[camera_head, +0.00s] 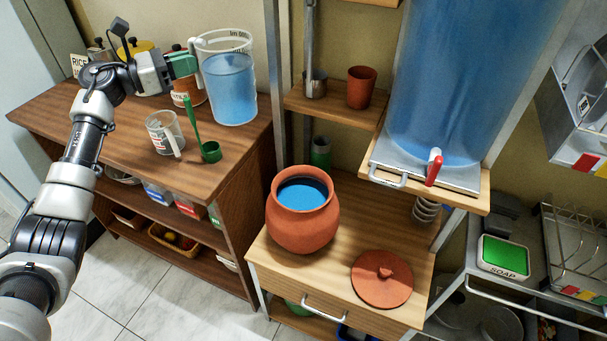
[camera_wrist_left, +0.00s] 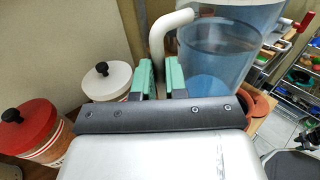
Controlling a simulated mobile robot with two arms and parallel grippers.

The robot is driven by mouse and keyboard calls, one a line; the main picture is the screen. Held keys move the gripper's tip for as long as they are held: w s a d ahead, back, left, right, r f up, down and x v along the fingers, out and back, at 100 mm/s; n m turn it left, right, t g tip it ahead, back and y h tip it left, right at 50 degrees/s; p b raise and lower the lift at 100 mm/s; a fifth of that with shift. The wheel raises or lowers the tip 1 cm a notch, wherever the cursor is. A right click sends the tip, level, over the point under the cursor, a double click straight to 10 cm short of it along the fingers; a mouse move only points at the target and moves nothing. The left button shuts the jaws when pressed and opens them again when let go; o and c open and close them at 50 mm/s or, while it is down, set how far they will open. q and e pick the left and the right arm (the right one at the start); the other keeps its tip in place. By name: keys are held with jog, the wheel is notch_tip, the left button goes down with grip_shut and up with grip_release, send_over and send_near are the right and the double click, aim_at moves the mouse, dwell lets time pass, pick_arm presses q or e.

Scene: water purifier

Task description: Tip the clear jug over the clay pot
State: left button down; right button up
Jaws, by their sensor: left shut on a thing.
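The clear jug (camera_head: 229,88), filled with blue water, is at the back right of the wooden counter, roughly upright. I cannot tell whether its base touches the counter. My left gripper (camera_head: 184,66) is shut on its white handle, left of the jug. The left wrist view shows the green fingers (camera_wrist_left: 160,78) on either side of the handle, with the jug (camera_wrist_left: 215,60) beyond. The round clay pot (camera_head: 302,222) stands open on the lower wooden stand to the right, with blue water inside. Its lid (camera_head: 382,278) lies beside it. My right gripper is not in view.
A measuring cup (camera_head: 164,133) and green ladle (camera_head: 206,148) are on the counter (camera_head: 110,130). Canisters stand behind my left gripper. Above and right of the pot are a shelf with a clay cup (camera_head: 361,86) and a big water tank (camera_head: 440,75) with a red tap (camera_head: 434,168).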

pick_arm(q)
jog(key=shift+w, duration=0.1)
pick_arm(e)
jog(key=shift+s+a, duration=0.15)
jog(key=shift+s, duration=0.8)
pick_arm(q)
jog(key=shift+d, duration=0.1)
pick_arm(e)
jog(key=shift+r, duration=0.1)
